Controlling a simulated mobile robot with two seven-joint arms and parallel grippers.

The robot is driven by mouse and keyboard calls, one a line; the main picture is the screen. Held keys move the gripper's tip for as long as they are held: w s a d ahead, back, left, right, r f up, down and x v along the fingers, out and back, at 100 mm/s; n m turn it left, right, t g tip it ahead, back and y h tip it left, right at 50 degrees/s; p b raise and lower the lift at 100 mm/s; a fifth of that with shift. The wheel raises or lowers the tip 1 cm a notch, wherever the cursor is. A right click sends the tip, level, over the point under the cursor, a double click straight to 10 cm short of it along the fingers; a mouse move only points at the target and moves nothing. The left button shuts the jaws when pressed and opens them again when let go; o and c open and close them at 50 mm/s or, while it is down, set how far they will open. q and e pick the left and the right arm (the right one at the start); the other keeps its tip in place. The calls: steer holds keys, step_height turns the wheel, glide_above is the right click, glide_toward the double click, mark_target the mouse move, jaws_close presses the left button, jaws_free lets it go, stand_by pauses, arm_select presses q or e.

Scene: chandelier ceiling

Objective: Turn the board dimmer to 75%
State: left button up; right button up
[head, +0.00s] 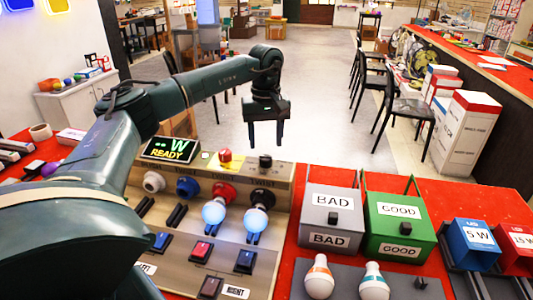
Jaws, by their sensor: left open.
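The beige test board (178,268) stands on the red table. Its dimmer appears to be the black knob (265,162) on the board's top right; its setting is too small to read. My left gripper (266,145) is open, fingers pointing down, and shows just above this knob in the picture. Nothing is between its fingers, and I cannot tell if they touch the knob. A display (172,149) at the board's top reads "W" and "READY" in green and yellow. My right gripper is out of view.
Two pale bulbs (214,212) sit at the red and black sockets. A red button (225,156) is left of the knob. Grey BAD (316,202) and green GOOD (411,212) boxes stand to the right. My left arm covers the board's left side.

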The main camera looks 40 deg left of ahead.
mark_target(266, 158)
arm_select(q)
step_height(266, 158, down, 5)
stand_by(0.3)
steer(key=c, duration=1)
steer(key=shift+o, duration=0.2)
